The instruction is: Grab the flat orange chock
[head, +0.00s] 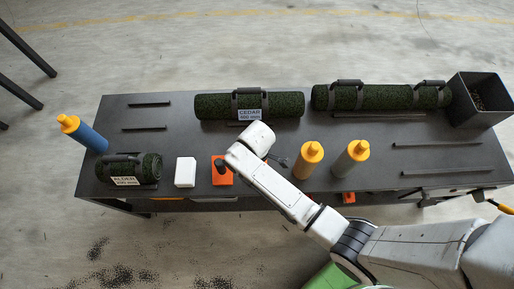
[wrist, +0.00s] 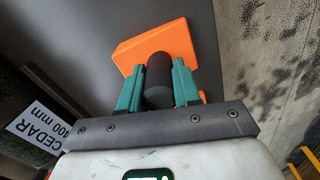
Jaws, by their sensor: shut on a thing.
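The flat orange chock (wrist: 158,45) lies on the dark tabletop in the wrist view, with a black upright cylindrical grip (wrist: 159,80) on it. My gripper (wrist: 160,78) has its two green fingers on either side of this grip and is shut on it. In the head view the orange chock (head: 221,180) shows near the table's front edge, beside the white block, partly covered by my arm. My fingers are hidden behind my wrist there.
The dark table (head: 180,107) bears turf rolls (head: 215,106), a white block (head: 185,172), yellow-topped bottles (head: 308,160) and a grey bin (head: 482,100) at the right. Thin dark bars lie flat.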

